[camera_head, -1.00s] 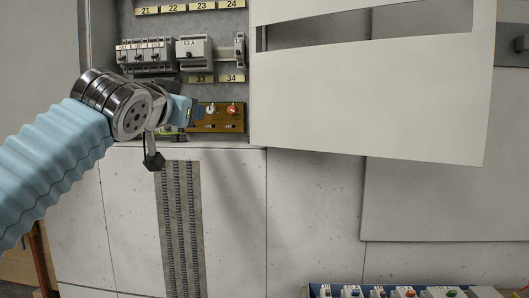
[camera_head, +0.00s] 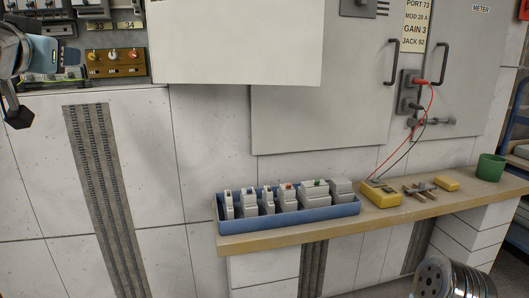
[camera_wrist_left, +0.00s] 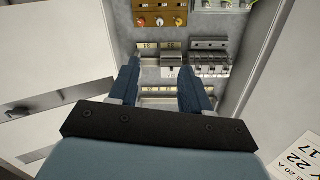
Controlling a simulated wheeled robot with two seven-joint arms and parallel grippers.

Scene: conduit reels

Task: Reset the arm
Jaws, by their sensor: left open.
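My left gripper (camera_wrist_left: 157,82) reaches into the open electrical cabinet. In the left wrist view its two dark blue fingers are apart, with nothing held between them. A grey module (camera_wrist_left: 172,66) on a rail shows beyond the fingertips; I cannot tell the distance. In the head view the left gripper (camera_head: 62,52) is at the upper left edge, beside a brown panel with knobs (camera_head: 117,70), and much of its arm is out of frame.
A wooden shelf (camera_head: 290,236) carries a blue tray (camera_head: 290,213) of modules, a yellow meter (camera_head: 380,194) with red and black leads, and a green cup (camera_head: 490,167). The cabinet's open door (camera_head: 235,45) stands right of the left gripper.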

